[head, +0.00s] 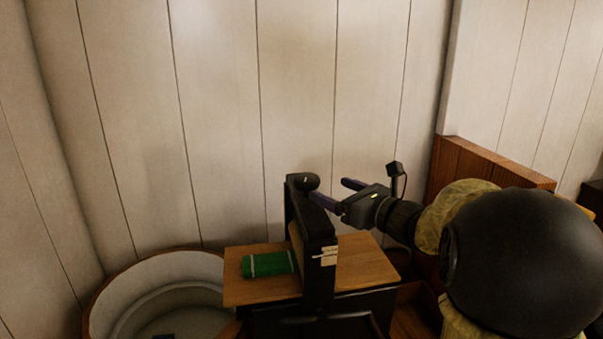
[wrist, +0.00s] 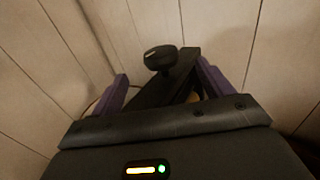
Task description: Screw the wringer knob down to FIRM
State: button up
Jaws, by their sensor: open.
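The wringer (head: 318,250) is a dark upright frame standing on a wooden board. Its black round knob (head: 308,181) sits on top of the frame. In the wrist view the knob (wrist: 160,58) shows beyond the fingertips, roughly between them. A pale tag (head: 329,256) hangs on the wringer's side; its marks are too small to read. In the wrist view my gripper (wrist: 162,78) holds nothing. I cannot tell whether a finger touches the frame.
A green bundle with pale ties (head: 268,264) lies on the wooden board (head: 362,262), left of the wringer. A round pale tub (head: 160,275) stands at the lower left. A brown wooden panel (head: 480,166) rises at the right. The plank wall (head: 250,100) is behind.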

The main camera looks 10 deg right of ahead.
aim_at(297, 174)
jog(key=p+x, duration=0.2)
jog(key=x, duration=0.9)
jog(key=shift+w+a, duration=0.15)
jog(key=c, duration=1)
